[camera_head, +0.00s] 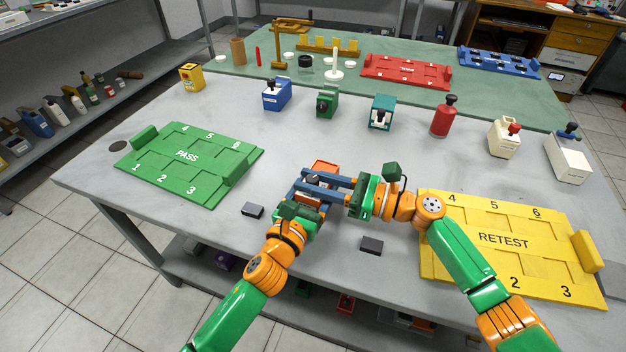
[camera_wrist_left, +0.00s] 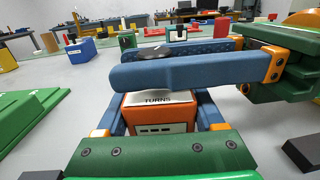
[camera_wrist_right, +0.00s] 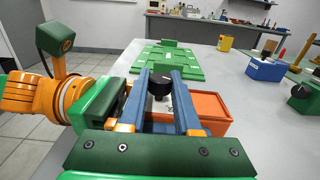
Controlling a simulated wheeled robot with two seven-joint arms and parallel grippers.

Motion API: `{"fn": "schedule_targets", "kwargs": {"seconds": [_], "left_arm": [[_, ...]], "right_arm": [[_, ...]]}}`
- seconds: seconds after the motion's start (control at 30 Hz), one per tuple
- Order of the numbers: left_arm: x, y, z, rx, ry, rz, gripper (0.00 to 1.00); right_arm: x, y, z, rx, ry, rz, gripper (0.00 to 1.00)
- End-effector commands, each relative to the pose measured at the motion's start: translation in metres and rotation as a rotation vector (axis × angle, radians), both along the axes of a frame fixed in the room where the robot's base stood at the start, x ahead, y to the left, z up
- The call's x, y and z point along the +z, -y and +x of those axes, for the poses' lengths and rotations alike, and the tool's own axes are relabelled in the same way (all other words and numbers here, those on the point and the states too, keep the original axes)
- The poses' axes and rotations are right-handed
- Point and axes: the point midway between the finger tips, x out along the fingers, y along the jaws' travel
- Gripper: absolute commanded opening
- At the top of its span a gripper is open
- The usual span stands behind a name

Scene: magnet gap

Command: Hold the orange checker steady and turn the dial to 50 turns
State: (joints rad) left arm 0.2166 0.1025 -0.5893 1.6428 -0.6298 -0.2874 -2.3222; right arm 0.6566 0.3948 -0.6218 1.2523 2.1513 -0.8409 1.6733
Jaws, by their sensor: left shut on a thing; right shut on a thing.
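The orange checker (camera_head: 325,167) stands on the grey table between my two grippers. In the left wrist view the checker (camera_wrist_left: 160,113) has a white top marked "TURNS" and a display too small to read. My left gripper (camera_head: 309,187) is shut on the checker's body, with one blue finger on each side. My right gripper (camera_head: 308,178) reaches in from the right above the checker. In the right wrist view the black dial (camera_wrist_right: 160,84) sits between the fingertips of the right gripper, which is shut on it. The dial's setting cannot be read.
A green PASS tray (camera_head: 190,185) lies to the left and a yellow RETEST tray (camera_head: 470,270) to the right. Two small dark blocks (camera_head: 252,210) (camera_head: 371,245) lie near the front edge. Several other checkers, including a blue one (camera_head: 277,95) and a red one (camera_head: 443,118), stand behind.

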Motion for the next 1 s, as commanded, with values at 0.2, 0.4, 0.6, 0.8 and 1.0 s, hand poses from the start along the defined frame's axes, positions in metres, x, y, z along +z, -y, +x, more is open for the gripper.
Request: {"fn": "schedule_targets", "kwargs": {"seconds": [0.2,0.4,0.6,0.8,1.0], "left_arm": [[0.0006,0.0013,-0.0007,-0.004,0.004,0.002,0.01],[0.0011,0.0016,-0.0008,-0.005,0.005,0.000,0.01],[0.0013,0.0011,-0.0005,-0.003,0.004,-0.001,0.01],[0.0010,0.0006,-0.0002,-0.002,0.003,-0.001,0.01],[0.0008,0.0006,-0.0003,-0.002,0.003,0.000,0.01]], "right_arm": [[-0.0043,0.0006,-0.0012,-0.225,-0.003,-0.016,0.00],[-0.0037,0.0016,0.0001,-0.339,-0.002,-0.013,0.00],[-0.0011,0.0020,-0.0001,-0.355,0.002,0.000,0.00],[-0.0005,0.0018,0.0000,-0.355,0.002,0.001,0.42],[-0.0001,0.0014,-0.0002,-0.353,0.003,0.001,0.62]]}}
